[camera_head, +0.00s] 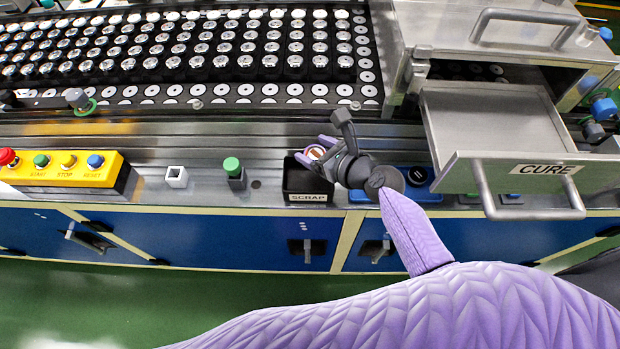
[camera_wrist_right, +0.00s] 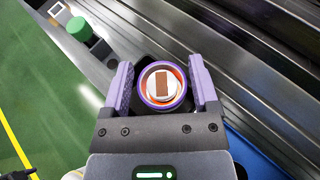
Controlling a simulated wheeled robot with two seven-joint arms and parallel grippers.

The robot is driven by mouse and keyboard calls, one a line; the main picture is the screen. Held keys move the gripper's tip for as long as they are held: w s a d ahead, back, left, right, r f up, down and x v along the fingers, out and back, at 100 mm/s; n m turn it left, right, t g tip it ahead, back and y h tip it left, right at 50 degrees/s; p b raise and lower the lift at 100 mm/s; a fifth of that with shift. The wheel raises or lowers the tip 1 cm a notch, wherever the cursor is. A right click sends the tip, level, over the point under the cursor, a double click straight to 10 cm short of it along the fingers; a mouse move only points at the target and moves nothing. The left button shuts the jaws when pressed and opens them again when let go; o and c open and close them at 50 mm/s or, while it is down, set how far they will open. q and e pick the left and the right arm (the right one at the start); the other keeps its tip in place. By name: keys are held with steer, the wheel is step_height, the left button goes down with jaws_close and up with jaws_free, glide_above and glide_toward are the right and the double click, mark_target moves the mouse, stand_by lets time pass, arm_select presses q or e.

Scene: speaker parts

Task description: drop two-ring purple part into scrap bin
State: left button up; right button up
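The purple part (camera_head: 315,152) is round, with a purple outer ring, an orange ring inside and a pale centre with a brown strip. It shows face-on in the right wrist view (camera_wrist_right: 161,86). My right gripper (camera_head: 318,151) has one finger on each side of it, close against its rim, and appears shut on it. The black scrap bin (camera_head: 308,198), labelled SCRAP, is just below the gripper and part in the head view. The gripper and part hide much of its opening. My left gripper is not in view.
A green-topped peg (camera_head: 232,168) and a white square holder (camera_head: 176,177) stand left of the bin. A yellow button box (camera_head: 62,172) is further left. An open CURE drawer (camera_head: 495,120) juts out at the right. A rack of speaker parts (camera_head: 185,55) lies behind.

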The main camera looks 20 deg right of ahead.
mark_target(316, 154)
steer(key=shift+o, duration=1.2)
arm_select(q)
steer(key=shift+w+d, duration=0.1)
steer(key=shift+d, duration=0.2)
arm_select(e)
steer(key=shift+r, duration=0.2)
arm_select(q)
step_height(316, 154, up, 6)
steer(key=p, duration=0.6)
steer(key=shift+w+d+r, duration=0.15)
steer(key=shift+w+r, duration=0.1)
arm_select(e)
step_height(316, 154, up, 10)
steer(key=shift+f, duration=0.2)
